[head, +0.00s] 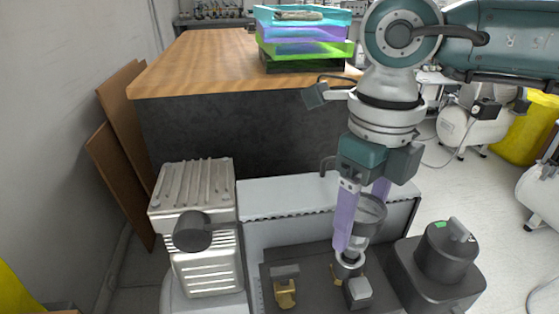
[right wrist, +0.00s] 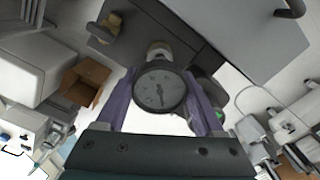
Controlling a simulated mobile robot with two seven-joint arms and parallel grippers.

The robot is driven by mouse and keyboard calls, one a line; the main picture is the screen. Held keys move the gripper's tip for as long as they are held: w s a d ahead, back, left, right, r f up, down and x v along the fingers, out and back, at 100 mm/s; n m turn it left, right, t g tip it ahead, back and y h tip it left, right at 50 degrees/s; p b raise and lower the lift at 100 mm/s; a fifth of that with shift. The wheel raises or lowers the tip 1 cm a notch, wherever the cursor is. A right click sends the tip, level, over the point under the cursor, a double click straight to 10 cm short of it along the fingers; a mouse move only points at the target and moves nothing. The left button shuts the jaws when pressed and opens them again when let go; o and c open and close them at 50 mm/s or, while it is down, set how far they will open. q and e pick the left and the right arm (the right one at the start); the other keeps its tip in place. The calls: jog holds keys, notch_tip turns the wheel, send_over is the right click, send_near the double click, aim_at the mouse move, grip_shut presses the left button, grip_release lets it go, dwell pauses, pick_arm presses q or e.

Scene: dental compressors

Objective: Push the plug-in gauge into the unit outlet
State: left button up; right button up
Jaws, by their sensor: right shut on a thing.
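My right gripper (head: 356,236) has purple fingers and is shut on the plug-in gauge (head: 370,212). The gauge shows a round dial with a dark rim in the right wrist view (right wrist: 160,92), between the two fingers. It is held roughly upright over the dark top of the compressor unit (head: 312,262). A pale metal collar (head: 349,262) lies directly below the gauge, at the fingertips. I cannot tell whether the gauge stem is seated in the outlet there or only touching it. My left gripper is not in view.
A grey knob (head: 358,292) and a brass fitting (head: 285,292) stand close by on the unit. A dark cylinder (head: 445,250) is to the right, a ribbed motor housing (head: 200,190) to the left. Behind is a wooden-topped bench (head: 210,60) with stacked coloured trays (head: 305,48).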

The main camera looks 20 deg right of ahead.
jog(key=shift+f, duration=0.15)
dwell(0.4)
jog(key=shift+f+b, duration=1.2)
jog(key=shift+f, duration=0.1)
jog(key=o, duration=1.5)
jog(key=shift+r, duration=0.1)
notch_tip(320, 180, up, 9)
jog(key=shift+r+p, duration=0.1)
jog(key=shift+p, duration=0.9)
jog(key=shift+r, duration=0.4)
